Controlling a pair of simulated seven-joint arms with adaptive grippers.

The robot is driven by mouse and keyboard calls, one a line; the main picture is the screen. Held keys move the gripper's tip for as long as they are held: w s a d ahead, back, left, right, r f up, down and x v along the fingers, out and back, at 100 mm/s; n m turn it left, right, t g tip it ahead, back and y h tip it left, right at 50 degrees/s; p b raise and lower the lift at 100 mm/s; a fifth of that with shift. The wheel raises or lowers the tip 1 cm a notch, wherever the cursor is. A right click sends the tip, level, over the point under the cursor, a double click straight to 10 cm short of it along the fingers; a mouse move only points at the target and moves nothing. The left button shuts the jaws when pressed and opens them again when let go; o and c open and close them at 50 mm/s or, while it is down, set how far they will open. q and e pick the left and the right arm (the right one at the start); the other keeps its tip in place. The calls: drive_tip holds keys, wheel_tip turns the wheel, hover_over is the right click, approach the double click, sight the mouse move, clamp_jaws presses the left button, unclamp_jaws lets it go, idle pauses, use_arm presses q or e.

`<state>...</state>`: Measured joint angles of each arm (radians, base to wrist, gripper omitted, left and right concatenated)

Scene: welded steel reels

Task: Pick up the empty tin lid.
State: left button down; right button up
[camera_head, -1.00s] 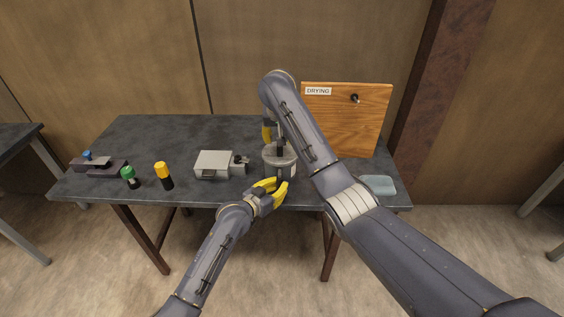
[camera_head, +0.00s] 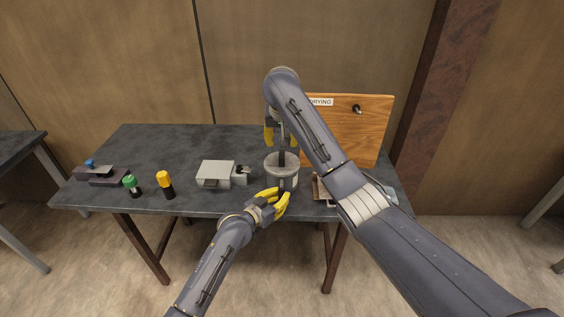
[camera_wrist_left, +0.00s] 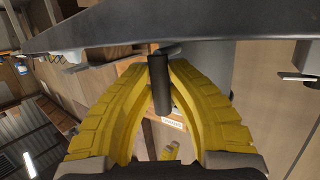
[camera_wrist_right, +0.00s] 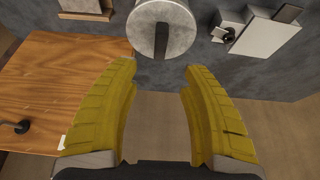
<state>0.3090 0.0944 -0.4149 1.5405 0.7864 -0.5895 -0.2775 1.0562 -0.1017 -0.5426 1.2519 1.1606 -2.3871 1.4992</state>
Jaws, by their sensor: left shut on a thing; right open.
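A grey round tin (camera_head: 281,176) stands near the front edge of the table. Its flat round lid with an upright dark knob shows best in the right wrist view (camera_wrist_right: 180,28); it appears seated on the tin. My left gripper (camera_head: 284,196) is at the tin's front, its yellow fingers shut on a dark upright bar, seemingly the tin's handle (camera_wrist_left: 160,85). My right gripper (camera_wrist_right: 160,105) is open and empty, pointing down beyond and above the lid. In the head view my right forearm partly hides it. Whether the tin is empty cannot be seen.
A grey box (camera_head: 216,174) stands left of the tin. Yellow-topped (camera_head: 165,184) and green-topped (camera_head: 132,186) holders stand farther left. A wooden board (camera_head: 362,130) labelled DRYING stands behind right. A low wood-edged item (camera_head: 321,189) lies right of the tin.

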sight(282, 155)
drive_tip(key=shift+x, duration=5.3)
drive_tip(key=shift+o, duration=0.3)
clamp_jaws()
